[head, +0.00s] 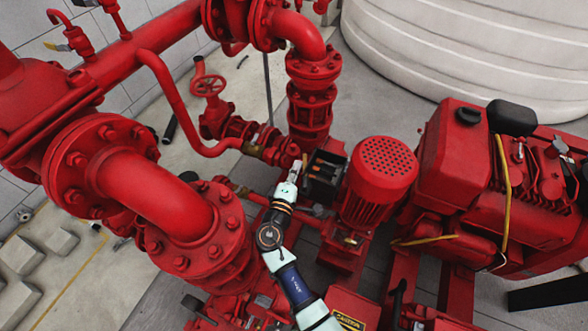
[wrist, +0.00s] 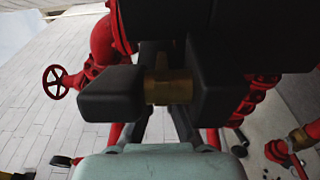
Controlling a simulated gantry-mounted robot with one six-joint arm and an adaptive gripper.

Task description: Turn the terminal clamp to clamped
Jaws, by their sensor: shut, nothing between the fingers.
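My gripper (head: 294,170) is at the left side of an open-fronted black box (head: 325,176), beside the round red motor in the head view. It is shut and empty. In the wrist view its pale housing (wrist: 160,164) fills the bottom edge. A brass-coloured piece (wrist: 165,86), perhaps the terminal clamp, shows just ahead of the housing, between dark blocks on its left and right. I cannot tell from the frames which dark parts belong to my fingers, or whether they touch the brass piece. The clamp is too small to make out in the head view.
The red motor (head: 383,170) stands close on the right of the box. A large red flanged elbow (head: 160,195) is on the left. Red valve pipework (head: 255,140) lies just behind my gripper. A red engine (head: 490,180) is at right, a pale tank (head: 450,55) behind.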

